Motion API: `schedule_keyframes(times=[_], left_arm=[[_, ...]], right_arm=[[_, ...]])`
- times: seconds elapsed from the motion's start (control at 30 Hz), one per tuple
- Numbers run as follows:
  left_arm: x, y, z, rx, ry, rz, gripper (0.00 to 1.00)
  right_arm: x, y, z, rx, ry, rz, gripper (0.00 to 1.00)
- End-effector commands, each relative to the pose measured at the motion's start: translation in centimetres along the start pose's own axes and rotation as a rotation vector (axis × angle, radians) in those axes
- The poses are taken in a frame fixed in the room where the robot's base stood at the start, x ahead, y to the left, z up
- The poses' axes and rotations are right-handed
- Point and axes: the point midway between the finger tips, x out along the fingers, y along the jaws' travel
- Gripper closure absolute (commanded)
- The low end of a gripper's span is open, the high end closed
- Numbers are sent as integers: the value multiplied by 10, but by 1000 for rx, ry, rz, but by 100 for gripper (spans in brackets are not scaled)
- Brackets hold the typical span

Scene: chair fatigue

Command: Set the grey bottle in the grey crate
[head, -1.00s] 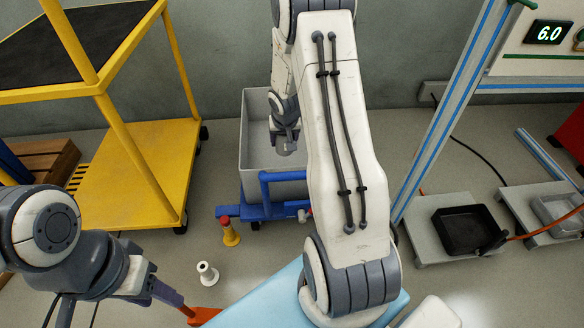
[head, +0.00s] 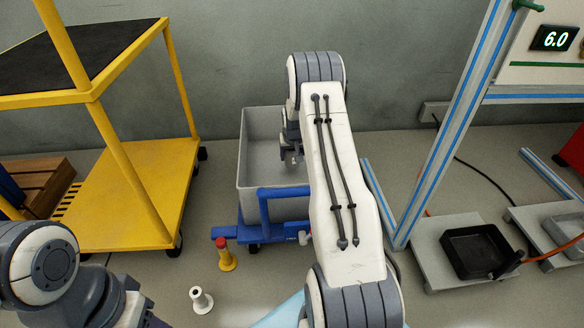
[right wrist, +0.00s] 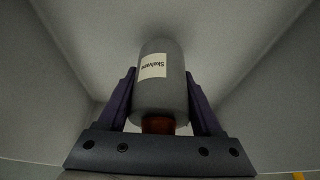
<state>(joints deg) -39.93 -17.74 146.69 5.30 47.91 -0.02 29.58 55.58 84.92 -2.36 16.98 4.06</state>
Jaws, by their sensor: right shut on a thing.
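The grey crate (head: 258,150) sits on a blue trolley near the back wall in the head view. My right gripper (head: 291,155) reaches over and into the crate. In the right wrist view, my right gripper (right wrist: 160,76) is shut on the grey bottle (right wrist: 162,92), one finger on each side. The bottle has a pale label and a red-brown end towards the palm. Grey crate walls (right wrist: 250,50) surround it; whether it touches the floor I cannot tell. My left gripper (head: 150,319) is mostly cut off at the bottom edge of the head view.
The blue trolley (head: 262,233) has a handle in front of the crate. A yellow cart (head: 130,200) stands on the left. A red-topped yellow post (head: 225,254) and a white spool-like piece (head: 201,300) stand on the floor. A black tray (head: 475,253) is at right.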

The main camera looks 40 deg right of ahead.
Motion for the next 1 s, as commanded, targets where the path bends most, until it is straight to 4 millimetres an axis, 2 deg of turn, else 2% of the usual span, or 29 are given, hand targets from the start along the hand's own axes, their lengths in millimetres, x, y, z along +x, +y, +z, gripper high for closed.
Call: schedule_keyframes(times=[0.3, 0.77, 0.8, 0.83, 0.87, 1.0], left_arm=[[36, -3, 2, 0, 1, 0, 50], [35, -2, 2, 0, 1, 0, 50], [36, -2, 2, 0, 1, 0, 50], [36, -2, 2, 0, 1, 0, 50], [36, -3, 2, 0, 1, 0, 50], [36, -3, 2, 0, 1, 0, 50]], right_arm=[[35, 0, 14, 0, 3, 0, 100], [38, 0, 15, 0, 3, 0, 100], [38, 0, 16, 0, 1, 0, 18], [38, 0, 16, 0, 1, 0, 6], [38, 0, 16, 0, 1, 0, 3], [38, 0, 16, 0, 0, 0, 3]])
